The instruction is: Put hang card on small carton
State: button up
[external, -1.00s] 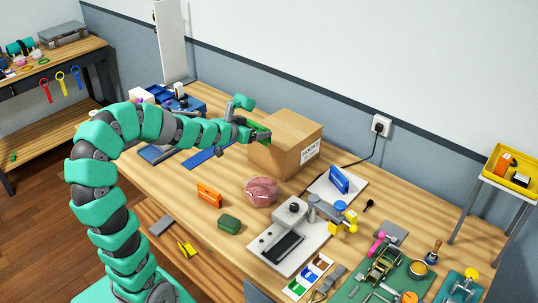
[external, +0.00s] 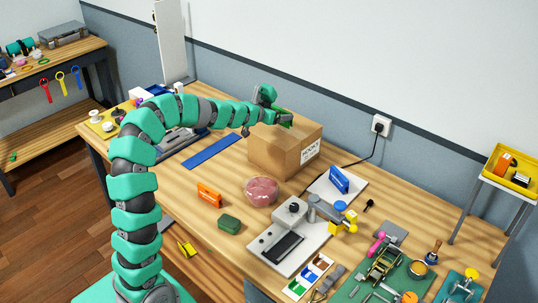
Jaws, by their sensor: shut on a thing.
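The small carton (external: 272,153) is a brown cardboard box with a printed label on its right side. It stands at the back of the wooden bench, near the wall. My gripper (external: 287,119) is at the carton's top, over its back part, and is shut on the hang card. The card is too small and too covered by the jaws to make out. I cannot tell whether the card or the jaws touch the carton's top.
A pink bowl (external: 261,191), an orange block (external: 209,194) and a green block (external: 229,223) stand in front of the carton. A blue strip (external: 212,152) lies left of it.

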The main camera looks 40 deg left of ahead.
jog(key=shift+f, duration=1.8)
jog(key=shift+r, duration=0.1)
jog(key=o, duration=0.7)
jog(key=v, duration=1.2)
